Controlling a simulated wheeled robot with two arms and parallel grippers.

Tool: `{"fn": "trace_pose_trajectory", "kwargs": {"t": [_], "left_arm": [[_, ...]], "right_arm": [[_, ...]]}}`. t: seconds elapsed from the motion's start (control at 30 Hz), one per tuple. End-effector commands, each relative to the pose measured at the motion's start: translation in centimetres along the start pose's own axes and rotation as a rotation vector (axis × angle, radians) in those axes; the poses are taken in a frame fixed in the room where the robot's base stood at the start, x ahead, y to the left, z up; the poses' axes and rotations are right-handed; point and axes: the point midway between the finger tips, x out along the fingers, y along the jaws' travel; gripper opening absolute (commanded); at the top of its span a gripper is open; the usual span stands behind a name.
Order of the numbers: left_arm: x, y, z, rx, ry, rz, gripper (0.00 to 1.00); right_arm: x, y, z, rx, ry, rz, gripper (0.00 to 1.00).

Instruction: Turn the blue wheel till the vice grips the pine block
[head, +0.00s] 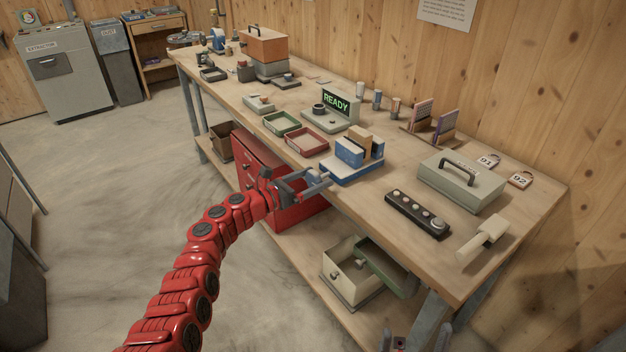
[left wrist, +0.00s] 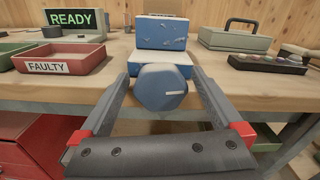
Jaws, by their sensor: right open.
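The blue vice (head: 352,172) stands at the bench's front edge. The pine block (head: 360,144) sits upright between its blue jaws; I cannot tell whether both jaws touch it. In the left wrist view the vice (left wrist: 161,33) mostly hides the block. The blue wheel (left wrist: 162,87), with a pale mark on its face, points towards my left gripper (left wrist: 162,76). The left fingers stand either side of the wheel, apparently with gaps. The head view also shows this gripper (head: 316,184) beside the vice. My right gripper (head: 415,338) shows only partly at the bottom edge, open and away from the vice.
A red tray (head: 307,141) marked FAULTY and a green tray (head: 281,123) lie left of the vice, near a READY display (head: 336,101). A black button box (head: 418,213), a grey-green case (head: 461,180) and a mallet (head: 484,240) lie to its right.

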Motion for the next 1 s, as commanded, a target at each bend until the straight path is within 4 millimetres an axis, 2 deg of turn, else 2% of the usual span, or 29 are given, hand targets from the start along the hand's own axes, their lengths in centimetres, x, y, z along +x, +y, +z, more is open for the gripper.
{"fn": "trace_pose_trajectory", "kwargs": {"t": [0.03, 0.07, 0.43, 0.77, 1.0], "left_arm": [[-0.01, 0.01, 0.0, 0.0, 0.0, 0.0, 0.93], [-0.02, 0.01, 0.0, 0.0, 0.0, 0.0, 0.87], [-0.03, 0.02, 0.0, 0.0, 0.0, 0.0, 0.21], [0.0, -0.03, -0.05, 0.055, -0.001, 0.0, 0.2], [-0.01, -0.06, -0.16, 0.206, -0.001, 0.001, 0.2]], "right_arm": [[0.0, 0.0, 0.0, 0.0, 0.0, 0.0, 1.0], [0.0, 0.0, 0.0, 0.0, 0.0, 0.0, 1.0], [0.0, 0.0, 0.0, 0.0, 0.0, 0.0, 1.0], [-0.23, -0.01, 0.04, 0.0, 0.0, 0.0, 1.0], [-0.88, -0.04, 0.15, 0.0, 0.0, 0.0, 1.0]]}}
